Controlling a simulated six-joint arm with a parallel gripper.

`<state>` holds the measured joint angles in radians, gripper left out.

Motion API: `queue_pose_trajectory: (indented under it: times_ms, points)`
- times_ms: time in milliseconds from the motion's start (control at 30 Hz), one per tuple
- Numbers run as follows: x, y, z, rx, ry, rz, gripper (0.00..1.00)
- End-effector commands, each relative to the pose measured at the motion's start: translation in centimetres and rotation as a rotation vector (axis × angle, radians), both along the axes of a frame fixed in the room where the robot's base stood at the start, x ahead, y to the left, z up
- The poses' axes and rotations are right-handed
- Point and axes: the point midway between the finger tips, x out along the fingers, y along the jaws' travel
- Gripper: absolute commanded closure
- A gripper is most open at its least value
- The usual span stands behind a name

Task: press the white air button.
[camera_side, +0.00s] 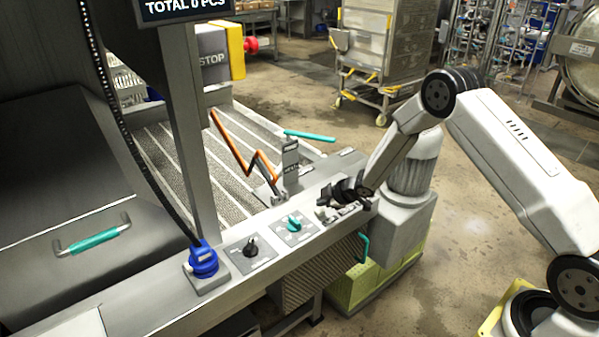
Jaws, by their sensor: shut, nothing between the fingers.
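My gripper (329,204) is shut and empty, low over the right part of the grey control ledge (222,284). It is to the right of the teal rotary knob (294,223). I cannot tell whether its tips touch the ledge or a part on it. I cannot make out the white air button; my gripper and wrist cover part of the ledge there.
A black knob (251,246) and a blue connector (203,260) sit left on the ledge. An upright metal plate (290,166) and an orange bent bar (233,147) rise behind it. A teal handle (363,247) projects in front. A post (186,120) stands at the left.

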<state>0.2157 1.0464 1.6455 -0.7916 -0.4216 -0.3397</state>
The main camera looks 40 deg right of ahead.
Motion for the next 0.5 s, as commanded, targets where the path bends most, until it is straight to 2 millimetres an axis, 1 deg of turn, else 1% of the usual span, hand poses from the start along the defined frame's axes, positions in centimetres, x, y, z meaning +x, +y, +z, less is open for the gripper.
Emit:
queue_pose_trajectory:
  times_ms: [233, 500]
  points:
    - [0.00, 0.00, -0.12, 0.000, 0.000, 0.000, 1.00]
    - [-0.02, 0.00, -0.81, 0.000, 0.001, 0.000, 1.00]
